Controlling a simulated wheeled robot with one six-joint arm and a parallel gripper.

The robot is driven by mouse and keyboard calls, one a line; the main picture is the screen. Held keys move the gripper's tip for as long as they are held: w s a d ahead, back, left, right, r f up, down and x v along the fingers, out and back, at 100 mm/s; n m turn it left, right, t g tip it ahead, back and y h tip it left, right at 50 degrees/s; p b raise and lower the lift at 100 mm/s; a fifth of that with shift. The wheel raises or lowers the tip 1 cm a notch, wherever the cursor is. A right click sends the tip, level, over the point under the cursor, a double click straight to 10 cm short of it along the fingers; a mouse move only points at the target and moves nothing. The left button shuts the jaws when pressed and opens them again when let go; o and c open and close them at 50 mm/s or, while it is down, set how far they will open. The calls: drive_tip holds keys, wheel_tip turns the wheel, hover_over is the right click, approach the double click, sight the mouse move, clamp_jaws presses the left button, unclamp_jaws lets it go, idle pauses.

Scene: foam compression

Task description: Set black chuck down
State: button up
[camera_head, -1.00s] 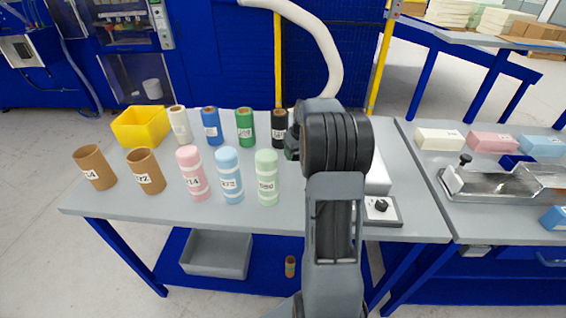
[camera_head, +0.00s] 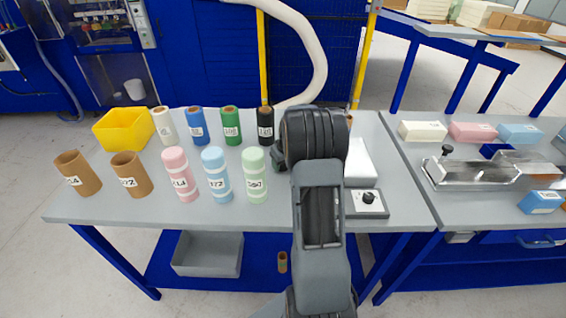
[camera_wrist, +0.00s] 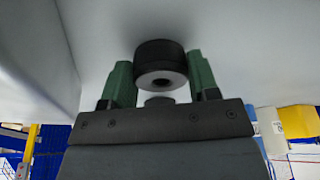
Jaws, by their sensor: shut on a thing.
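The black chuck (camera_wrist: 160,57) is a short dark cylinder with a grey end face and a hole in its middle. In the wrist view it sits between the two green fingers of my gripper (camera_wrist: 162,70), which is shut on it. A pale grey surface lies close behind the chuck; I cannot tell whether they touch. A small grey disc (camera_wrist: 159,101) shows below the chuck, partly hidden by my gripper.
On the grey table (camera_head: 100,209), a labelled black roll (camera_head: 265,127), coloured rolls and brown tubes stand left of my arm, with a yellow bin (camera_head: 123,130). A white device (camera_head: 360,165) and a knobbed box (camera_head: 368,199) are on the right. A second table holds a metal fixture (camera_head: 470,173).

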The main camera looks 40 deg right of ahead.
drive_tip(key=o, duration=1)
drive_tip(key=shift+f, duration=0.1)
drive_tip(key=v, duration=1.2)
drive_tip(key=shift+b, duration=0.3)
